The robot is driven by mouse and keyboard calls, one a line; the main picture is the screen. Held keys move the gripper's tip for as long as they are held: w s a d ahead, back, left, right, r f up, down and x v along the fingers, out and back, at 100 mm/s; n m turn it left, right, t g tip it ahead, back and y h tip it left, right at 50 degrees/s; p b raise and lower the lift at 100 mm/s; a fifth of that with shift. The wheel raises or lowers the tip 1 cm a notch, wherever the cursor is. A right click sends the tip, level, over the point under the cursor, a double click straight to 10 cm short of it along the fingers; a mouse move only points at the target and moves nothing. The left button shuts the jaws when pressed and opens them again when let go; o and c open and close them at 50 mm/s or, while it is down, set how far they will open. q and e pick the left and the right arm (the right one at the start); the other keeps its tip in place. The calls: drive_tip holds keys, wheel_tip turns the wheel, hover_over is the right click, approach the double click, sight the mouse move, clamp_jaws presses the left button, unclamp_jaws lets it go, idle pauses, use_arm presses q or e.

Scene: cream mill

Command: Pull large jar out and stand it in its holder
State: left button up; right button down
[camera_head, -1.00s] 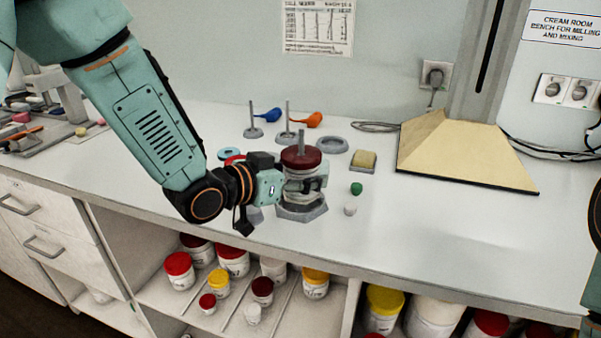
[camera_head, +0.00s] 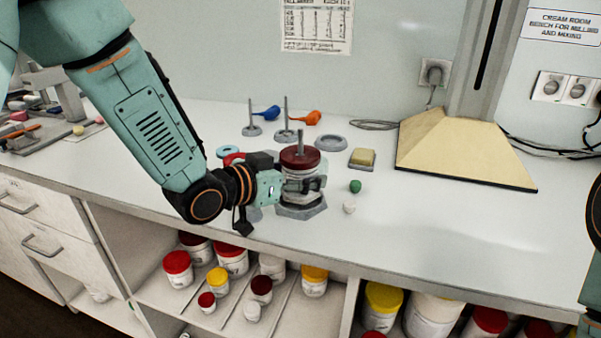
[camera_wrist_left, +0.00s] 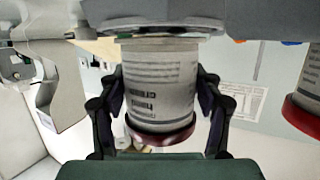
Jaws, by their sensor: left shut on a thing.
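My left gripper (camera_head: 300,184) reaches in from the left and is shut around the jar's body. In the left wrist view the picture is inverted, and the jar's printed label (camera_wrist_left: 160,85) sits between the two dark fingers (camera_wrist_left: 160,105). I cannot tell whether the jar's base is fully seated in the holder. My right gripper is out of view.
Small green (camera_head: 355,186) and white (camera_head: 349,208) balls and a sponge (camera_head: 362,158) lie to the right. A grey ring (camera_head: 331,142) and stemmed stands (camera_head: 285,134) are behind. Lidded jars (camera_head: 232,262) fill the shelves below. The right bench (camera_head: 430,220) is clear.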

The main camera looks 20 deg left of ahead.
sight(287, 174)
use_arm(q)
drive_tip(key=shift+w+f, duration=0.1)
drive_tip(key=shift+f, duration=0.1)
drive_tip(key=o, duration=1.4)
drive_tip(key=shift+o, duration=0.7)
drive_tip(key=shift+r+p+v, duration=0.2)
drive_tip(key=shift+p+v, duration=0.8)
drive_tip(key=shift+v, duration=0.45)
drive_tip(key=shift+r+p+v, duration=0.2)
drive_tip(key=shift+p+v, duration=0.75)
drive_tip(key=shift+v, duration=0.45)
drive_tip(key=shift+p+v, duration=1.05)
drive_tip(key=shift+p, duration=0.2)
drive_tip(key=shift+s+r, duration=0.2)
drive_tip(key=shift+r, duration=0.05)
drive_tip(key=shift+w+f, duration=0.1)
